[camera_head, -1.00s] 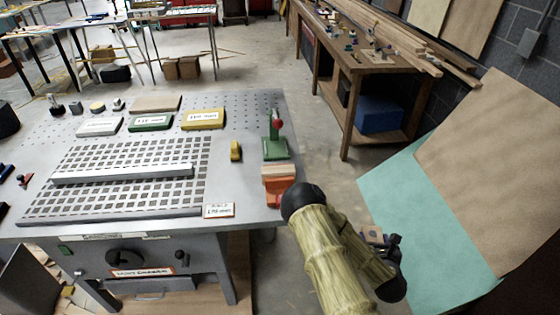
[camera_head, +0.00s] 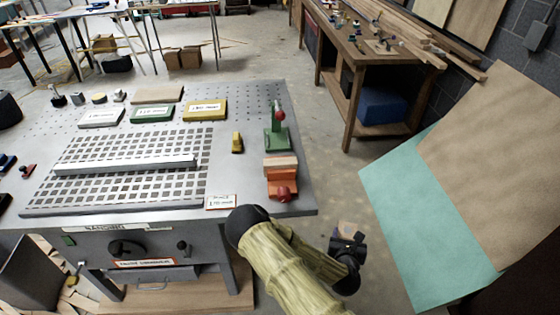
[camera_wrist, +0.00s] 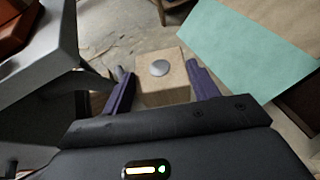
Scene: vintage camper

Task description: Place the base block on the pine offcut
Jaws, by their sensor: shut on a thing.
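My gripper (camera_head: 346,238) is shut on a tan wooden block, which I take for the base block (camera_wrist: 163,90). In the wrist view it sits between the two purple-grey fingers and has a round silvery disc on its top. In the head view only a small part of the block (camera_head: 350,228) shows. It is held over the floor, to the right of the grey worktable and apart from it. A flat tan wooden board (camera_head: 157,96) lies at the back of the worktable; it may be the pine offcut, but I cannot be sure.
The grey worktable (camera_head: 90,207) carries a grey bar (camera_head: 125,165), yellow, green and white labelled blocks, a green clamp (camera_head: 277,138) and an orange vise (camera_head: 281,183) near its right edge. A teal sheet (camera_head: 425,220) and brown board stand at right. Floor between is open.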

